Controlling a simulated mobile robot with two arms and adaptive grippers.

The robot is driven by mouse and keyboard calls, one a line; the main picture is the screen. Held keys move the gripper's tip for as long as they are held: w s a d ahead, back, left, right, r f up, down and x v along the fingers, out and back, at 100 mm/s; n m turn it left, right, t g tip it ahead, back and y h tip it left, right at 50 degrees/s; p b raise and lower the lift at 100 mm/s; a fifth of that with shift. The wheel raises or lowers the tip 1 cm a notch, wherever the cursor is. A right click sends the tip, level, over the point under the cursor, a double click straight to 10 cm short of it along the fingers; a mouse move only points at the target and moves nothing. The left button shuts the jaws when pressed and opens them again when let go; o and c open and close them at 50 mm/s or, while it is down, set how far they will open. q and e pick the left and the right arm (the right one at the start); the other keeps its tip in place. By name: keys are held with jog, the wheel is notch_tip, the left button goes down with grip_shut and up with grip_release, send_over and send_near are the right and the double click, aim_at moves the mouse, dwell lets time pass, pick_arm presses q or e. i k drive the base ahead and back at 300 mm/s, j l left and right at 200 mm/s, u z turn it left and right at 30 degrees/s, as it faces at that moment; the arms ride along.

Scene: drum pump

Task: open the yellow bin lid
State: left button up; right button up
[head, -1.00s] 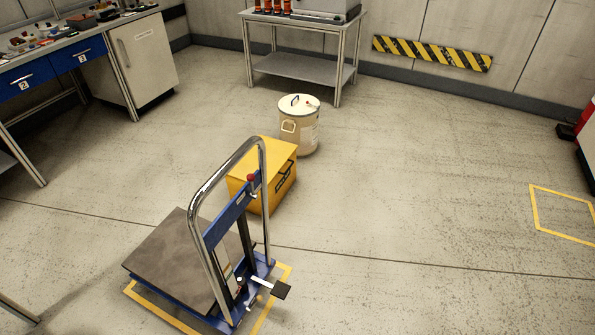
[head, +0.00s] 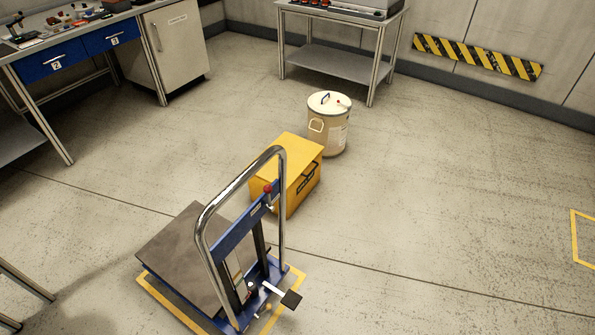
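The yellow bin (head: 299,190) stands on the floor near the middle of the head view. Its flat yellow lid (head: 290,157) lies shut on top. A dark label or latch shows on its right-hand face. Neither of my grippers shows in the head view.
A blue lift cart (head: 182,252) with a dark platform stands in front of the bin. A cream drum (head: 329,128) stands just behind it. A workbench (head: 85,43) is at the left and a grey table (head: 335,66) at the back. Floor to the right is clear.

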aim_at(300, 151)
jog(key=i+l+u, duration=0.25)
jog(key=u, duration=0.15)
jog(key=i+l+u, duration=0.2)
jog(key=l+u, duration=0.25)
jog(key=j, duration=0.1)
